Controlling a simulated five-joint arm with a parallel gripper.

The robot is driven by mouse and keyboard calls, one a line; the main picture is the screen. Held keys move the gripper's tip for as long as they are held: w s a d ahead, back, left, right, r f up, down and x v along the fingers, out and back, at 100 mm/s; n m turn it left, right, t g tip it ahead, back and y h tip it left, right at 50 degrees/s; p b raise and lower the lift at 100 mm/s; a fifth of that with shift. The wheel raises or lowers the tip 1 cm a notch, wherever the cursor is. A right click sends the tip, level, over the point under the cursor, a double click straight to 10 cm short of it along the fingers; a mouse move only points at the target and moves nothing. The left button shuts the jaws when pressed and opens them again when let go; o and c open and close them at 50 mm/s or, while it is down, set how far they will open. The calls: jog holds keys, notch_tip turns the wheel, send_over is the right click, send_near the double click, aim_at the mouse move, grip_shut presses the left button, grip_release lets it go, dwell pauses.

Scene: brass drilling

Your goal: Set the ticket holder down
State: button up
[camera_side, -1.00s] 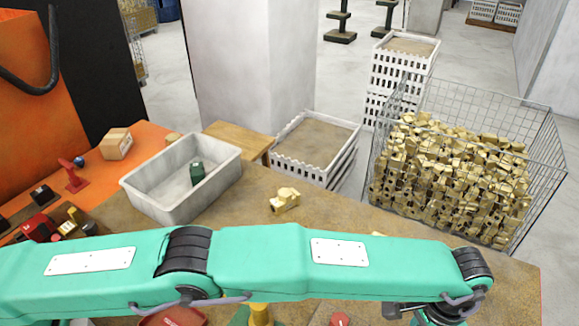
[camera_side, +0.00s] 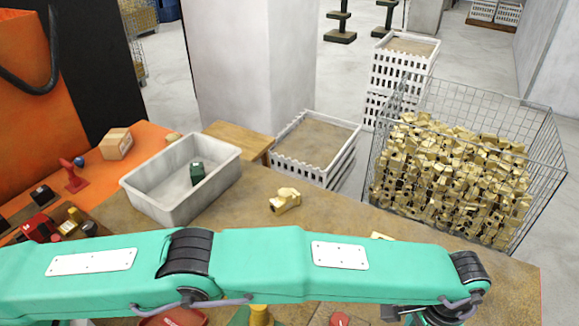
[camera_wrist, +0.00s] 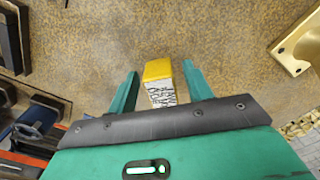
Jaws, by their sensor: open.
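The ticket holder (camera_wrist: 160,84) shows in the wrist view as a small block with a yellow top and a white, printed face. It is between the two green fingers of my gripper (camera_wrist: 160,68). The fingers are open. A gap shows on its left side, and the right finger is closer to it. It appears to be on the brown worktop (camera_wrist: 95,25), though its underside is hidden. In the side view my arm crosses the front, and the fingers and the ticket holder are out of sight.
A brass piece (camera_side: 285,200) lies on the bench behind my arm. Another brass part (camera_wrist: 296,45) is at the right in the wrist view. A grey tub (camera_side: 172,206) holds a dark green object. A wire basket (camera_side: 548,150) of brass castings stands at the right.

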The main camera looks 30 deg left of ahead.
jog(key=shift+r, duration=3.9)
